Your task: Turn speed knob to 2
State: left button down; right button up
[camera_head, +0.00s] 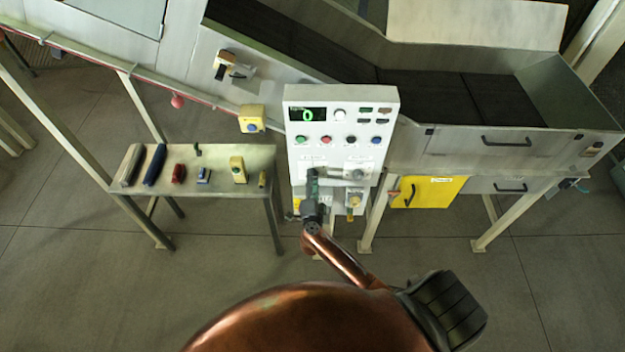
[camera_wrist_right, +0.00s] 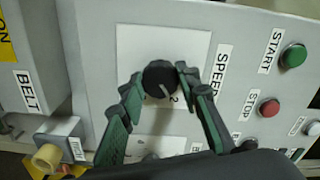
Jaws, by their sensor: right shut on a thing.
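The speed knob (camera_wrist_right: 159,78) is a round black knob on a white plate, beside the SPEED label (camera_wrist_right: 219,73) in the right wrist view. A light pointer line on it slants toward a printed 2 (camera_wrist_right: 174,99). My right gripper (camera_wrist_right: 160,79) has its two green-padded fingers closed on opposite sides of the knob. My left gripper is not in view.
The panel has a display (camera_head: 306,114) showing a green 0, with several coloured buttons below it. START (camera_wrist_right: 293,55) and STOP (camera_wrist_right: 269,107) buttons sit beside the knob. A side table (camera_head: 215,160) holds small items at left. A yellow door (camera_head: 428,191) is at right.

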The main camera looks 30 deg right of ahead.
jog(key=shift+f+m, duration=0.1)
jog(key=shift+m, duration=0.4)
jog(key=o, duration=1.2)
jog(key=shift+c, duration=0.2)
jog(key=v, duration=1.2)
jog(key=shift+a, duration=0.1)
